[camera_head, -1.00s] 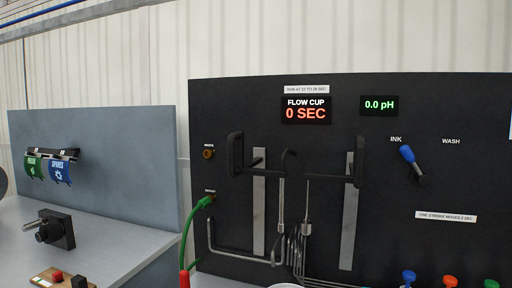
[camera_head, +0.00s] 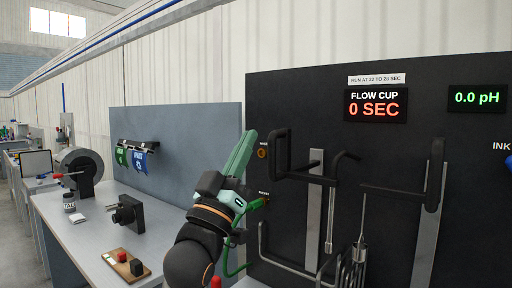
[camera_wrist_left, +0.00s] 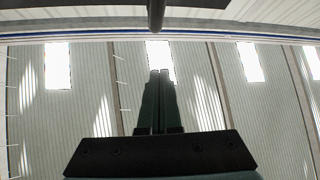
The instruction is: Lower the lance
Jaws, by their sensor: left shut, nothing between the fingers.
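My left gripper (camera_head: 246,142) is up in front of the left edge of the black panel, with its green fingers shut, empty and pointing up. It also shows in the left wrist view (camera_wrist_left: 160,98), fingers together against the wall and windows. On the panel are two metal rails, each with a black handle: a left handle (camera_head: 280,162) and a right handle (camera_head: 405,190). Thin metal rods hang between them, a left rod (camera_head: 331,205) and a right rod (camera_head: 359,245). I cannot tell which part is the lance. The gripper looks left of the left handle. My right gripper is out of view.
The black panel (camera_head: 440,120) carries a red flow cup display (camera_head: 375,105) and a green pH display (camera_head: 477,98). A green hose (camera_head: 243,262) hangs behind my arm. A grey bench (camera_head: 90,235) at left holds a black device (camera_head: 128,214) and a button box (camera_head: 127,262).

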